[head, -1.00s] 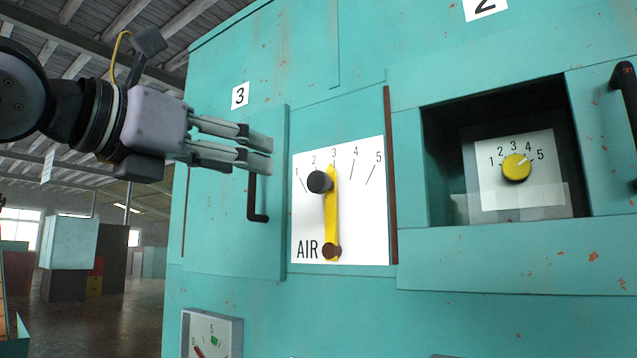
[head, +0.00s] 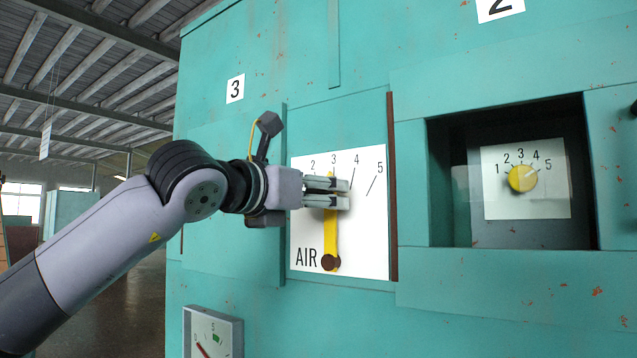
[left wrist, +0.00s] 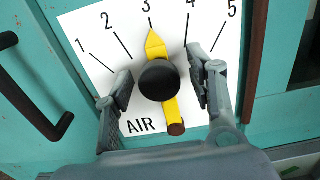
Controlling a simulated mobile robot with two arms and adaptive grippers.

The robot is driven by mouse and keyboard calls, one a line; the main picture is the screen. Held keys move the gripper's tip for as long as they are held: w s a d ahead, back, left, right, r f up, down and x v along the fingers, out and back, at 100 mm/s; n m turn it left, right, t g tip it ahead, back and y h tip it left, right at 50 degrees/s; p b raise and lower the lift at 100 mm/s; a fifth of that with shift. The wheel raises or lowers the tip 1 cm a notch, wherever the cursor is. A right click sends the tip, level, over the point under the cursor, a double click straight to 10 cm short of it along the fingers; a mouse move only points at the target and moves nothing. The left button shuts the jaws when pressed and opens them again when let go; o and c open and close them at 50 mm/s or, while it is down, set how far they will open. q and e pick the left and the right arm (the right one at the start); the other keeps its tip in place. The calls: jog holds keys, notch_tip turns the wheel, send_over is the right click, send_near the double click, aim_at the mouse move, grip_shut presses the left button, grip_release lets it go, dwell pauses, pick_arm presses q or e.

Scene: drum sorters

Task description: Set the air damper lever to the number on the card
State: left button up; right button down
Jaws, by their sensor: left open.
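The yellow air damper lever (head: 331,228) stands nearly upright on a white plate (head: 365,245) marked AIR and 1 to 5. In the left wrist view the tip of the lever (left wrist: 155,45) points at 3. Its black knob (left wrist: 159,80) lies between the two open fingers of my left gripper (left wrist: 158,90), with a gap visible on both sides. In the head view my left gripper (head: 345,193) is in front of the upper lever and hides the knob. My right gripper is not in view.
A recess at right holds a yellow dial (head: 522,178) marked 1 to 5. A small gauge (head: 212,335) sits below the plate. A black door handle (left wrist: 40,95) is left of the plate. Signs 3 (head: 235,89) and 2 (head: 498,8) are on the teal wall.

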pick_arm(q)
jog(key=shift+w+d, duration=0.1)
jog(key=shift+w, duration=0.05)
grip_shut()
dwell(0.7)
